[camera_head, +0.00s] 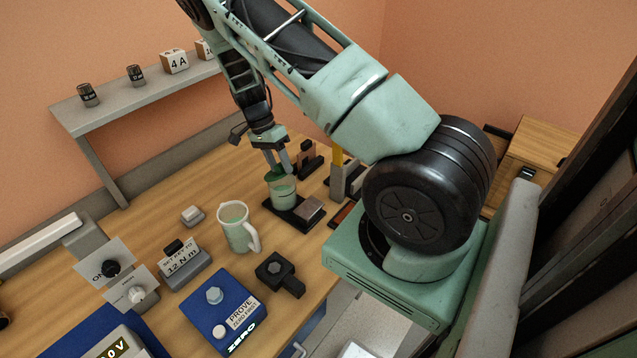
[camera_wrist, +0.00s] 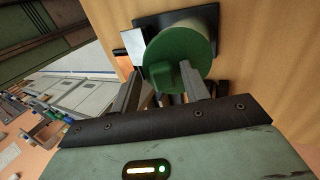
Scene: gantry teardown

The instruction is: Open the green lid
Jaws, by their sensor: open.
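The green lid (camera_wrist: 172,55) is round with a raised block-shaped grip on top. In the head view the lid (camera_head: 280,173) sits on a pale green jar (camera_head: 284,194), which stands upright on a black base (camera_head: 308,221). My gripper (camera_head: 278,160) is open directly over the lid, pointing down. In the wrist view my gripper's two fingers (camera_wrist: 167,88) are apart, reaching toward the lid's raised grip, one on each side of it. I cannot tell whether either finger touches the lid.
A pale green mug (camera_head: 235,225) stands to the left of the jar. A blue PROVE/ZERO box (camera_head: 222,312) and a black clamp-like block (camera_head: 277,272) are nearer. A small white block (camera_head: 192,214) lies farther left. A grey shelf (camera_head: 140,98) is on the wall.

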